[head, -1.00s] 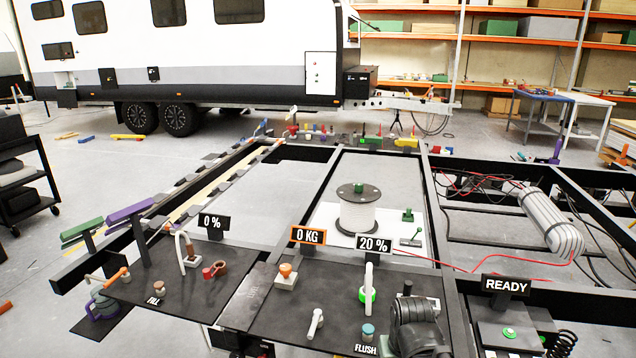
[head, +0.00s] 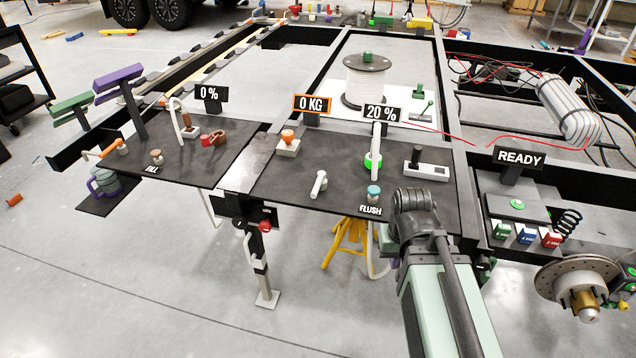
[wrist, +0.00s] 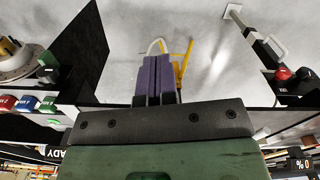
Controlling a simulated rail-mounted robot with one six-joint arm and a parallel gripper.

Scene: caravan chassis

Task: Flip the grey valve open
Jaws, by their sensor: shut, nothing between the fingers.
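In the head view, a pale grey lever (head: 319,184) stands tilted on the dark panel, left of the FLUSH label. A grey block with a black upright handle (head: 426,170) sits at the panel's right side. I cannot tell for certain which is the grey valve. In the wrist view, my gripper (wrist: 157,60) has purple fingers pressed together, with nothing between them. The fingers point over the floor, near a white pipe and a yellow stand. Neither grey part shows clearly there. In the head view my arm hides the fingers.
A white hose with a green ring (head: 373,160) and a teal knob (head: 374,192) stand near the FLUSH label. A yellow stand (head: 350,236) is below the panel. A READY sign (head: 519,158) and brake disc (head: 577,278) are right. Floor at lower left is clear.

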